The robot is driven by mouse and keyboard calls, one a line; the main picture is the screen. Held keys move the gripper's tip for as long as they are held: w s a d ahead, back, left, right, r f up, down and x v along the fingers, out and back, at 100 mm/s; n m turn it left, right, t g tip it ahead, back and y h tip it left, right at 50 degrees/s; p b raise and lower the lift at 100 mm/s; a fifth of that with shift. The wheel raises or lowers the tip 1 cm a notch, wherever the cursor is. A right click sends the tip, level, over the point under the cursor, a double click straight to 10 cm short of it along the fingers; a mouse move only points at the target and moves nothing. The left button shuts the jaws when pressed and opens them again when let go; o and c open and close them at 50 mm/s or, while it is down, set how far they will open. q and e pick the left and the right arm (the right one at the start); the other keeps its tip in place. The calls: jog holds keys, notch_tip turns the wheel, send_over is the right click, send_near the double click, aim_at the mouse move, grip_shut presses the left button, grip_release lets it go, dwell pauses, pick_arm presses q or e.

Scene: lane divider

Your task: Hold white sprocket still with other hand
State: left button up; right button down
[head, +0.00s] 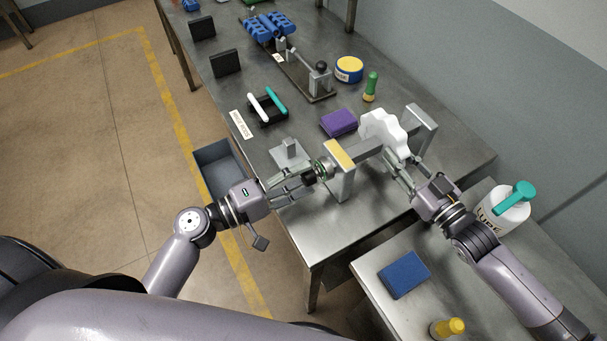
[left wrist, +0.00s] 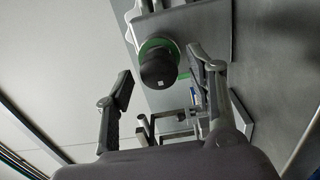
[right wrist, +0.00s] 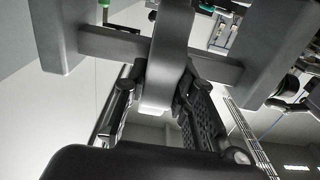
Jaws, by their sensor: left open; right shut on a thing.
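The white sprocket (head: 383,134) stands upright on the bar of a metal stand (head: 366,150) on the bench. My right gripper (head: 396,170) is shut on its near lower edge; the right wrist view shows the sprocket (right wrist: 166,65) between the fingers (right wrist: 163,85). My left gripper (head: 296,181) is open at the stand's left end, facing a black knob (head: 308,178) with a green ring. In the left wrist view the black knob (left wrist: 158,69) lies ahead between the spread fingers (left wrist: 162,80), with gaps on both sides.
A purple block (head: 339,122) lies behind the stand. A small metal fixture (head: 290,153) is behind my left gripper. A grey bin (head: 218,168) is left of the bench. A lube jug (head: 502,214) and a blue block (head: 404,275) are on the nearer table.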

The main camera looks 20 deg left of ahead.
pick_arm(q)
jog(key=v, duration=1)
jog(key=shift+s+a, duration=0.25)
jog(key=shift+a, duration=0.05)
dwell(0.4)
jog(key=v, duration=1.2)
pick_arm(e)
jog(key=c, duration=1.2)
grip_release()
jog(key=shift+c, duration=0.2)
pick_arm(q)
jog(key=shift+r, duration=0.1)
pick_arm(e)
jog(key=v, duration=1.2)
